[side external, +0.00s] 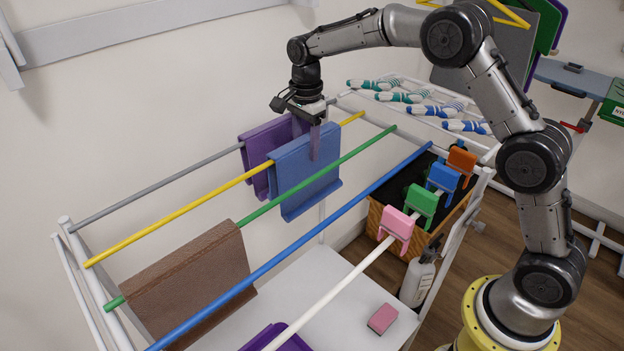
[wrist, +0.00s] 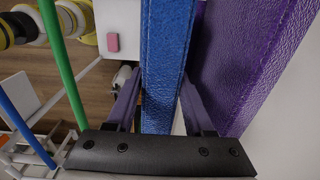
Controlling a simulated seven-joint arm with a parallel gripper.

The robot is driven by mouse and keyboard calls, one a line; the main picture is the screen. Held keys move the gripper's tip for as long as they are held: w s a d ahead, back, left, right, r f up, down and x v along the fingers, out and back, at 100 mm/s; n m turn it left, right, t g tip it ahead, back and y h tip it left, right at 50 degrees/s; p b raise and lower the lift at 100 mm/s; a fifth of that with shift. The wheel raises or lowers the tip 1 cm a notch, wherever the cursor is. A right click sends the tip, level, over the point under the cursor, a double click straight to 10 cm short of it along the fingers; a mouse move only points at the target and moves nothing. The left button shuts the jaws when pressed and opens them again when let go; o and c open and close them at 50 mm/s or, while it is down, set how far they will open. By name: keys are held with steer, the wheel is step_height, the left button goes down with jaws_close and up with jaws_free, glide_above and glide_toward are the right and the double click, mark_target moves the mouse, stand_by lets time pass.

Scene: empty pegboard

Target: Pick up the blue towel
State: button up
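The blue towel (side external: 302,192) hangs folded over the yellow rod (side external: 180,215) of a drying rack. In the wrist view, its top edge is a long blue strip (wrist: 163,60) running up the middle. My gripper (side external: 315,148) is above the towel and points down. Its fingers are spread to either side of the strip in the wrist view (wrist: 160,85), with the towel between them. They look apart from the cloth, though exact contact is hard to tell. The lower part of the towel hangs free.
A purple towel (side external: 256,165) hangs close behind on the grey rod and also shows beside the right finger (wrist: 235,50). A brown towel (side external: 190,275) hangs on the green rod (side external: 360,150). The blue rod (side external: 300,246) is bare. Coloured clips (side external: 397,225) sit on the white rod.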

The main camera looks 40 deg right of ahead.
steer(key=c, duration=0.5)
steer(key=shift+r, duration=0.2)
step_height(320, 180, up, 18)
steer(key=shift+f, duration=0.15)
stand_by(0.4)
stand_by(0.3)
steer(key=s+r, duration=0.2)
steer(key=s, duration=0.8)
steer(key=s+r, duration=0.2)
steer(key=s, duration=0.8)
steer(key=shift+r, duration=0.3)
